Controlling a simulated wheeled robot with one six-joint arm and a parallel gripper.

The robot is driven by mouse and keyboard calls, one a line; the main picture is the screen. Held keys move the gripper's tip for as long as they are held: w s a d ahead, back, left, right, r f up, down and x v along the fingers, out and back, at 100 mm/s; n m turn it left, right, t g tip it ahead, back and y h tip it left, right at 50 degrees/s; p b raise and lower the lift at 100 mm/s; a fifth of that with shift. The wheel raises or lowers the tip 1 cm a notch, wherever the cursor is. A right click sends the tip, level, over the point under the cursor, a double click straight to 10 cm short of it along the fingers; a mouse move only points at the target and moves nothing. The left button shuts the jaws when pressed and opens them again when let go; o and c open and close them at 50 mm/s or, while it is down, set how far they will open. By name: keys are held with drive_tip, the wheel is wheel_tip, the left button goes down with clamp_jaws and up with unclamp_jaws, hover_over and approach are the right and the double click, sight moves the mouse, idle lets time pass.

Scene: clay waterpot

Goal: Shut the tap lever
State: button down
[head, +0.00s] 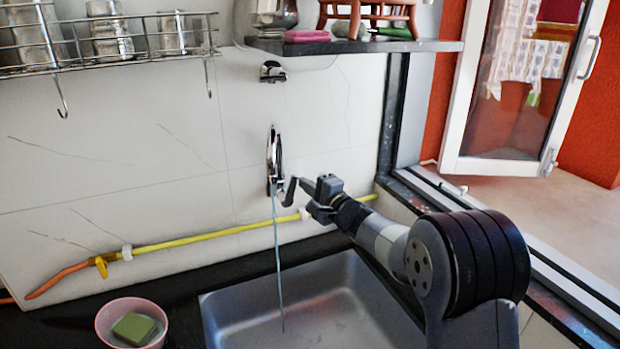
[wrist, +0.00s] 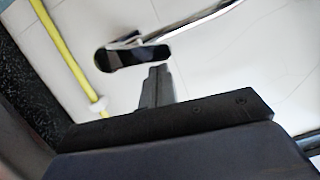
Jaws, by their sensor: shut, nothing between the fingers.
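The chrome tap (head: 274,160) is on the tiled wall above the sink. A thin stream of water (head: 279,260) runs from it down into the sink. In the wrist view the tap lever (wrist: 133,56) has a dark end on a thin chrome arm. My gripper (head: 306,186) is at the right of the tap, close to the lever. In the wrist view the gripper's fingers (wrist: 157,82) are together and empty, with the tips just beside the lever's dark end. I cannot tell whether they touch it.
The metal sink (head: 320,300) is below. A yellow hose (head: 200,236) runs along the wall behind my gripper. A pink bowl with a green sponge (head: 133,328) stands at the left of the sink. A shelf (head: 350,46) is above, and a window (head: 520,90) is at the right.

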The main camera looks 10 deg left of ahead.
drive_tip(key=a+p, duration=0.1)
drive_tip(key=p, duration=0.2)
drive_tip(key=shift+s+r+n, duration=0.35)
drive_tip(key=shift+n, duration=0.05)
